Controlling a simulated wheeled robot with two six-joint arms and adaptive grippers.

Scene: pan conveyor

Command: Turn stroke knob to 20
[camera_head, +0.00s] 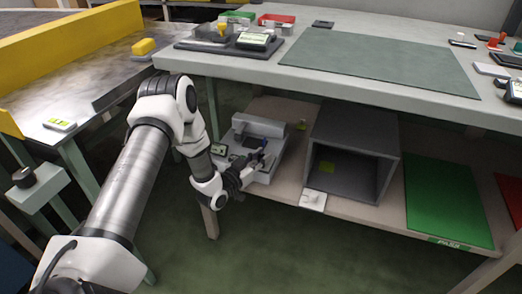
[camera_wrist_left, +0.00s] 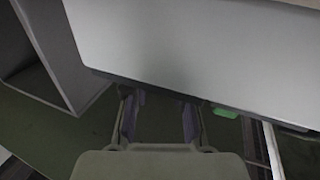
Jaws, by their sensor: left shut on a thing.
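A light grey machine (camera_head: 268,133) stands on the lower shelf, with a small dark panel on it. My left gripper (camera_head: 262,160) reaches to the front of this machine and is shut on the stroke knob. The fingers hide the knob, and I cannot read its setting or scale. In the left wrist view the two fingertips (camera_wrist_left: 160,118) stand apart below the machine's large grey casing (camera_wrist_left: 200,50). A small green piece (camera_wrist_left: 225,113) shows to the right of the fingers. My right gripper is not in view.
A green mat (camera_head: 447,200) lies further right on the shelf (camera_head: 385,219). The worktop (camera_head: 300,82) overhangs the shelf.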

